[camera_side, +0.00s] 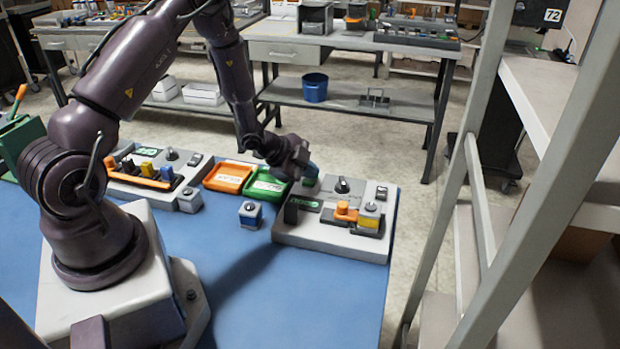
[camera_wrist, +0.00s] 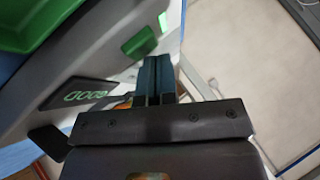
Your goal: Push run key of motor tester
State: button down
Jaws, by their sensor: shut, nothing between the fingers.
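The motor tester (camera_side: 330,238) is a grey box at the right end of the blue bench. It has a black knob (camera_side: 343,186), a dark display and an orange clamp (camera_side: 346,211) beside a yellow-and-blue motor (camera_side: 369,216). In the wrist view the display (camera_wrist: 85,96) shows green lettering that looks like GOOD. A green key (camera_wrist: 138,41) is on the panel just beyond my fingertips. My gripper (camera_side: 311,180) is shut and empty over the tester's far left part. Its teal fingers (camera_wrist: 155,62) end close to the key; I cannot tell whether they touch it.
An orange tray (camera_side: 228,177) and a green tray (camera_side: 266,187) lie left of the tester. Another grey device (camera_side: 150,172) is farther left. A shelf frame (camera_side: 455,190) stands at right.

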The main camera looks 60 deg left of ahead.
aim_at(309, 181)
dwell(0.3)
jog(key=shift+r, duration=0.9)
notch_tip(309, 181, up, 6)
dwell(0.3)
dwell(2.0)
